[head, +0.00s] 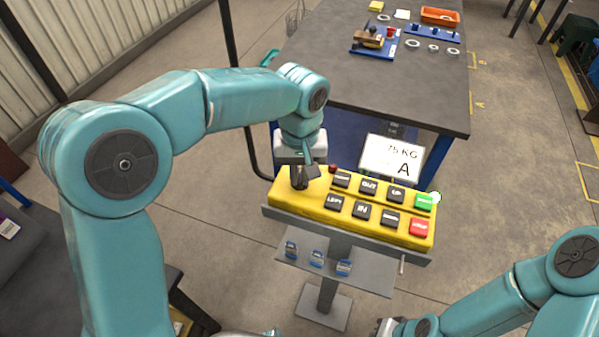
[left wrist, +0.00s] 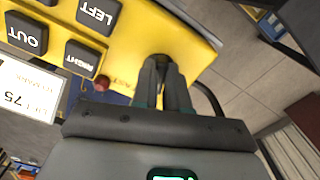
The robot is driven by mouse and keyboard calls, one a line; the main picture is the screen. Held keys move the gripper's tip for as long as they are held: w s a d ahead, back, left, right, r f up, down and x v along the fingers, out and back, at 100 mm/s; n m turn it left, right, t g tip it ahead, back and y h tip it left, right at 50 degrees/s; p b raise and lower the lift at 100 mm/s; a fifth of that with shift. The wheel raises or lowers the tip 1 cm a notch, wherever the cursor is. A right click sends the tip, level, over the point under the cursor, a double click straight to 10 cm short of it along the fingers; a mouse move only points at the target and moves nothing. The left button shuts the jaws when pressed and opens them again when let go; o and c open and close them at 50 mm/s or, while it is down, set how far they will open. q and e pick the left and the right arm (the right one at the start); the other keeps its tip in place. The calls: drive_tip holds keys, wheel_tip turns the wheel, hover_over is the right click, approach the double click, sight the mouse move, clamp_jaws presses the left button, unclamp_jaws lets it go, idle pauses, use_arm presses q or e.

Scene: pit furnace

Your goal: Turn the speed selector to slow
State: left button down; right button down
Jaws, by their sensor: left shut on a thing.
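The yellow control box (head: 312,212) stands on a grey pedestal, with rows of black buttons, a green button (head: 424,201) and a red button (head: 418,227). My left gripper (head: 301,184) is over the box's left end. In the left wrist view its fingers (left wrist: 163,72) are shut on the dark speed selector knob (left wrist: 160,61), against the yellow face (left wrist: 135,30). The fingers hide most of the knob and its markings, so its setting cannot be read. The right arm (head: 500,300) is at the lower right; its gripper (head: 385,327) is only partly visible at the bottom edge.
A small red knob (head: 332,168) sits close beside my left gripper. A grey shelf (head: 365,275) below holds several small blue items. A table (head: 400,85) with parts is behind.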

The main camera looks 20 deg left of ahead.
sight(301, 179)
use_arm(q)
drive_tip(key=shift+r+n, duration=0.15)
drive_tip(key=shift+n, duration=0.65)
drive_tip(key=c, duration=1.1)
unclamp_jaws()
drive_tip(key=shift+d, duration=0.1)
drive_tip(key=shift+c, duration=0.2)
drive_tip(key=shift+s, duration=0.1)
drive_tip(key=shift+r, duration=0.1)
wheel_tip(301, 179, up, 16)
drive_tip(key=p, duration=0.1)
drive_tip(key=shift+p, duration=0.35)
